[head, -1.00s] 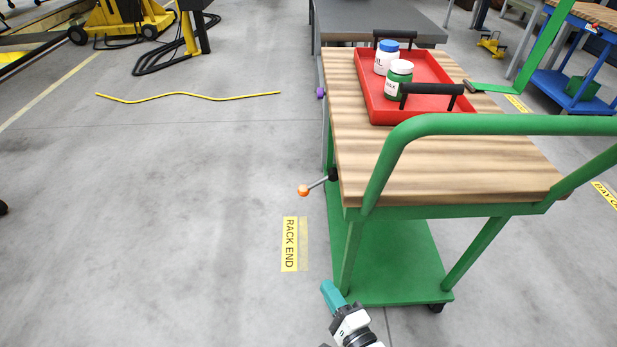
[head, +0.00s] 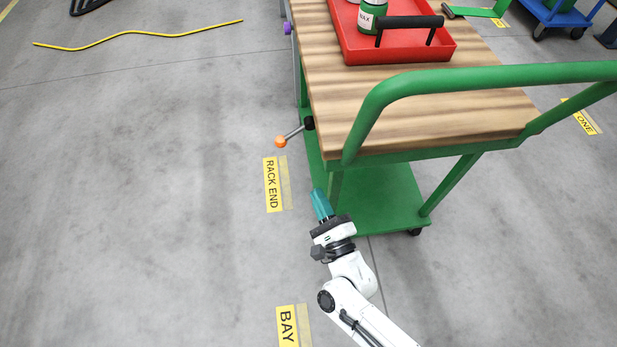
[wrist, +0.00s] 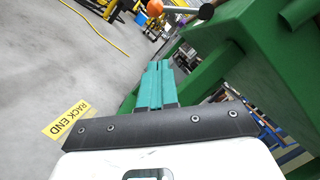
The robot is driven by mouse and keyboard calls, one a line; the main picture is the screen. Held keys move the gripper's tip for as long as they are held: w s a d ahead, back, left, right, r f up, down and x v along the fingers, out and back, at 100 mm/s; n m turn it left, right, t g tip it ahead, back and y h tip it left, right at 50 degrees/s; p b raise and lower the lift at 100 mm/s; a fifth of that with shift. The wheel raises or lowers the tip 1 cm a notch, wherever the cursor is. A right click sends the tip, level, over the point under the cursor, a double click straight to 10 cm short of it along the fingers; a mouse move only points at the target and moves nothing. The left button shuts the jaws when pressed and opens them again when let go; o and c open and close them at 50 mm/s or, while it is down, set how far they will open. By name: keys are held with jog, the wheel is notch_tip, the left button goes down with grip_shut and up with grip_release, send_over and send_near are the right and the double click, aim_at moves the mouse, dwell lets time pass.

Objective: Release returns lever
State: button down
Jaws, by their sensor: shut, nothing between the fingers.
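The lever is a grey rod with an orange ball knob (head: 281,141), sticking out to the left from a dark hub (head: 309,123) on the near left side of the green cart (head: 385,205). The knob also shows at the top of the wrist view (wrist: 155,8). My gripper (head: 319,196) has teal fingers, closed together and empty. It is below and a little right of the knob in the head view, close to the cart's near left leg and apart from the lever. In the wrist view the fingers (wrist: 157,78) point toward the lever side of the cart.
The cart's wooden top (head: 420,115) carries a red tray (head: 400,42) with bottles. A green push handle (head: 480,76) rises at the near end. A purple knob (head: 288,27) is farther along the left side.

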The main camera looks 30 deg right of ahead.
aim_at(293, 134)
jog(key=a+r+p+x, duration=0.1)
jog(key=a+x, duration=0.1)
jog(key=x, duration=0.9)
jog(key=shift+w+r, duration=0.3)
jog(key=shift+r, duration=0.1)
jog(key=shift+a, duration=0.15)
